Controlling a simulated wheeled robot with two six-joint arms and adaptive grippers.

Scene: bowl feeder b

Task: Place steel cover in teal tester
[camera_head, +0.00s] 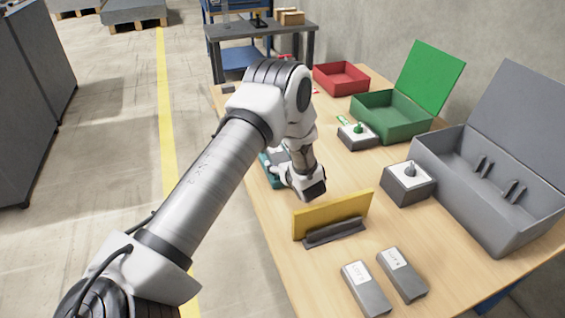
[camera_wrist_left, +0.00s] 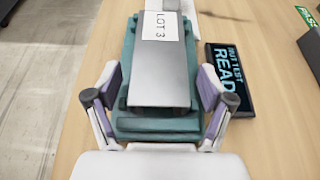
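The teal tester (camera_wrist_left: 128,60) lies on the wooden table and fills the middle of the wrist view. In the head view the tester (camera_head: 268,170) is partly hidden behind my left wrist. A steel cover (camera_wrist_left: 160,75) labelled "LOT 3" lies lengthwise along the tester, within its teal edges. I cannot tell whether it is fully seated. My left gripper (camera_wrist_left: 157,88) is open, its two fingers spread on either side of the tester's near end with gaps to the cover. In the head view the left gripper (camera_head: 308,186) points down beside the tester. My right gripper is not in view.
A dark display (camera_wrist_left: 230,78) reading "READ" adjoins the tester. A yellow panel on a dark stand (camera_head: 333,216) stands nearby. Two labelled grey blocks (camera_head: 365,288) (camera_head: 402,273) lie in front. Grey (camera_head: 490,190), green (camera_head: 395,115) and red (camera_head: 340,78) boxes line the right and back.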

